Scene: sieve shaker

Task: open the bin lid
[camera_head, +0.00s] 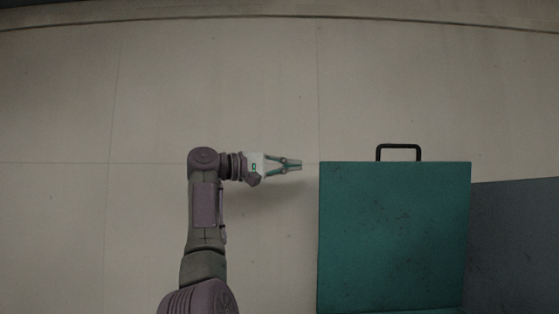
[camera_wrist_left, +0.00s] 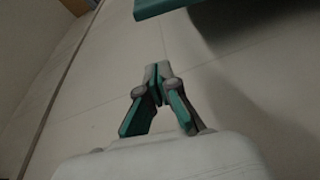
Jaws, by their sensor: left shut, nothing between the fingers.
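The bin shows from above in the head view as a teal square lid (camera_head: 394,235) at the right, lying flat and closed. A black bar handle (camera_head: 398,147) sticks out from the lid's far edge. My left gripper (camera_head: 300,164) is to the left of the lid's far left corner, pointing right. It is shut and empty, with a small gap between it and the lid. In the left wrist view the shut fingers (camera_wrist_left: 158,72) point toward a teal edge of the bin (camera_wrist_left: 160,5) at the top. The handle does not show there. My right gripper is not in view.
A dark grey flat surface (camera_head: 515,245) adjoins the bin on the right. The pale tiled floor (camera_head: 80,90) is clear to the left and beyond the bin. A wall edge (camera_head: 280,17) runs along the far side. A brownish object (camera_wrist_left: 40,12) shows at the wrist view's top left.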

